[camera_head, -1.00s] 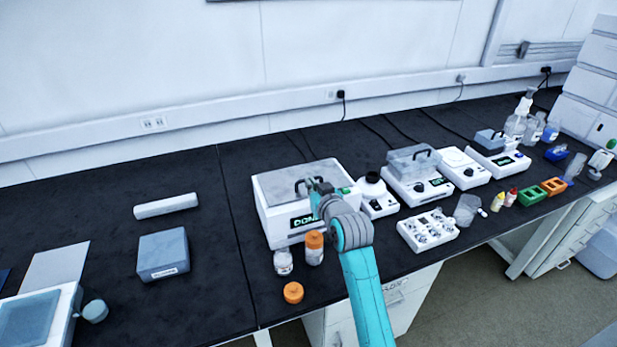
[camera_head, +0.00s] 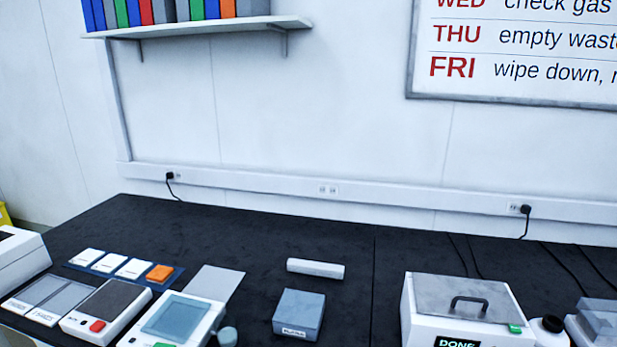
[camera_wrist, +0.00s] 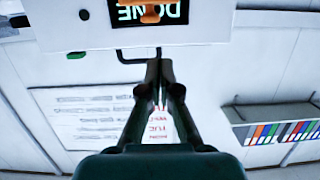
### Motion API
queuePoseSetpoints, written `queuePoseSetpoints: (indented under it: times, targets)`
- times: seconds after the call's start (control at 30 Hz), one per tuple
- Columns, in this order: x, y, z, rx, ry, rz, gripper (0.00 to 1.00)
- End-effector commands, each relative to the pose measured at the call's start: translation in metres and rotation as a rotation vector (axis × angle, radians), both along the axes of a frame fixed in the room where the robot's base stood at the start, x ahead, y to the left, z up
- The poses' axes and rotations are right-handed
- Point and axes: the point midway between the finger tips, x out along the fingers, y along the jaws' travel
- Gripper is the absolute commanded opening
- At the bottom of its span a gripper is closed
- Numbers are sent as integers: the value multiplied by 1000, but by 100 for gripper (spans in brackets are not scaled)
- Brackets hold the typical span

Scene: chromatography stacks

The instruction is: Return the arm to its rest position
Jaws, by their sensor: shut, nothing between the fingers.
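My gripper (camera_wrist: 160,68) shows in the wrist view with its two dark fingers together and nothing held between them. The fingertips are close to the dark handle (camera_wrist: 124,58) of the white box with the DONE display (camera_wrist: 70,32); I cannot tell whether they touch it. That view is upside down. In the head view the same white box (camera_head: 418,328) stands at the lower right, its grey lid (camera_head: 430,290) on and its handle (camera_head: 470,299) upright. My arm is outside the head view.
A blue-grey box (camera_head: 299,310) and a white bar (camera_head: 315,268) lie left of the white box. Devices including a red-button unit (camera_head: 105,305) stand at the left. A black bottle cap (camera_head: 551,323) is close on the right. The back bench is mostly clear.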

Motion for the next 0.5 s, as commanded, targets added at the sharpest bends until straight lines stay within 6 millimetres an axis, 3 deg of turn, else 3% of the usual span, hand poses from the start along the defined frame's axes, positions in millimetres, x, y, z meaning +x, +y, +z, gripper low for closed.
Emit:
queuePoseSetpoints:
  times: [0.03, 0.2, 0.5]
  targets:
    - [-16, 13, -17, 5, 11, 8, 0]
    - [-63, 48, -49, 11, 17, 30, 0]
    - [-154, 99, -85, 15, 29, 73, 0]
